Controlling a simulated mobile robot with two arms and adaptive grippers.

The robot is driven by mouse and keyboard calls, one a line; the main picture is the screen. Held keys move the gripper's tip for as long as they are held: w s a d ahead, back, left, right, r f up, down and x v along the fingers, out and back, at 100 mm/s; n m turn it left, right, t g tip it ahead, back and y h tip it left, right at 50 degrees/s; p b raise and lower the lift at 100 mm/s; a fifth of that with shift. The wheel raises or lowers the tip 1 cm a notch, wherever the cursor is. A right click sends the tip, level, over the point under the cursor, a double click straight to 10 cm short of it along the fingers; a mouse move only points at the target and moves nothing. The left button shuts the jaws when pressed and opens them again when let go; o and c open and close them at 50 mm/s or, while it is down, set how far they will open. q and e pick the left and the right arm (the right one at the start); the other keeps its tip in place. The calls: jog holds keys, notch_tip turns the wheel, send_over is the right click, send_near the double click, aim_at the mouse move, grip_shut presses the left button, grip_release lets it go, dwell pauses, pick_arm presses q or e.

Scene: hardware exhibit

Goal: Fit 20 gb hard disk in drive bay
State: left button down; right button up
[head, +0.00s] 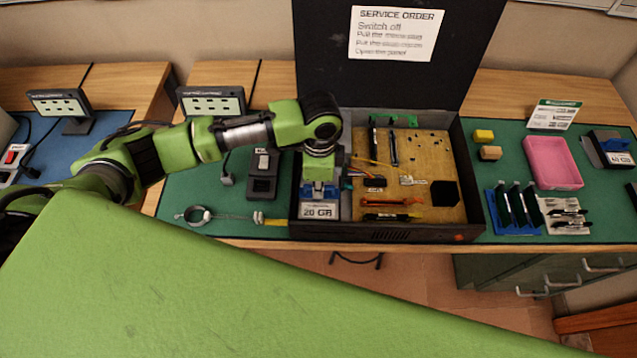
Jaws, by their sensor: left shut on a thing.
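The 20 GB hard disk (320,210) is a grey block with a white label reading "20 GB". It sits at the left inside the open black computer case (390,235), where the drive bay appears to be; the bay's own edges are hard to make out. My left gripper (319,186) points down over the disk and is shut on its blue upper part. The arm hides the back of the disk and the case's left rear corner. Whether the disk is fully seated I cannot tell. My right gripper is not in view.
The raised lid (400,75) bears a "Service order" sheet. A tan circuit board (430,150) fills the case's right. On the green mat are a pink tray (552,162), a 60 GB drive (612,147), a blue rack (513,212), a dark switch box (263,175) and a wrist strap (197,214).

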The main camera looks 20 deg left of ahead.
pick_arm(q)
jog(key=shift+f, duration=0.3)
dwell(0.7)
jog(key=shift+f+b, duration=0.45)
jog(key=shift+f, duration=0.5)
dwell(0.6)
jog(key=shift+p, duration=0.45)
dwell(0.5)
dwell(0.7)
jog(key=c, duration=2.1)
grip_release()
jog(key=shift+o, duration=0.6)
jog(key=shift+s+f, duration=0.15)
jog(key=shift+o, duration=1.3)
jog(key=shift+r+p, duration=0.7)
jog(key=shift+p, duration=0.2)
